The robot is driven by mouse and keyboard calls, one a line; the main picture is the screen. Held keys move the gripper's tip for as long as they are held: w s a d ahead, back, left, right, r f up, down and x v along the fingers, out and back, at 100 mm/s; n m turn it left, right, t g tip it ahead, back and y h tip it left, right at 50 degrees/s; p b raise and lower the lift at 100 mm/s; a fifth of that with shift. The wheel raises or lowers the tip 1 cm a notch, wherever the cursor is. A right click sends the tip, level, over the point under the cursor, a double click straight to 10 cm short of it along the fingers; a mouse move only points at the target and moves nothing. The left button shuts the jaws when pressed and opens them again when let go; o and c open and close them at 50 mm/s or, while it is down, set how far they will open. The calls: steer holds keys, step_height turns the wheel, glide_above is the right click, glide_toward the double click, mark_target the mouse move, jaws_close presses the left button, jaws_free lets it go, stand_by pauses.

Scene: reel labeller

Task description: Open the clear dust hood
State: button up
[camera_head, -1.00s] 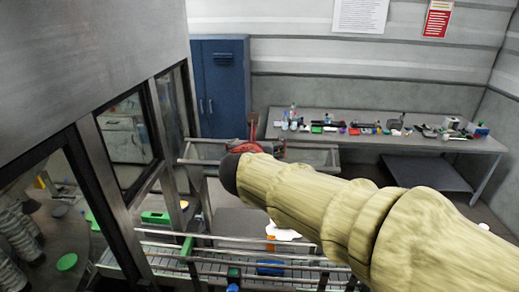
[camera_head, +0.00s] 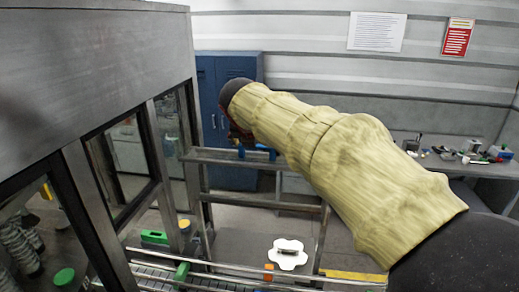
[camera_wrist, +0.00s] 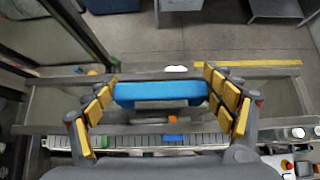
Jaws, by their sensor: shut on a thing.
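The clear dust hood (camera_head: 222,156) shows in the head view as a metal-framed panel, its frame standing tilted up over the conveyor. In the head view my arm's pale sleeve hides most of the gripper and part of the hood's top bar.
A roller conveyor (camera_wrist: 205,140) runs below the hood. A grey machine cabinet (camera_head: 95,65) with windows stands close on the left. A blue locker (camera_head: 228,70) is behind, and a bench with small items (camera_head: 470,168) is at the right. A white flower-shaped piece (camera_head: 288,253) lies beyond the conveyor.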

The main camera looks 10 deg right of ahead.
steer(key=shift+w+d+f, duration=0.1)
steer(key=shift+w, duration=0.2)
steer(key=o, duration=1.7)
steer(key=shift+c, duration=0.2)
steer(key=v, duration=1.2)
steer(key=shift+w, duration=0.1)
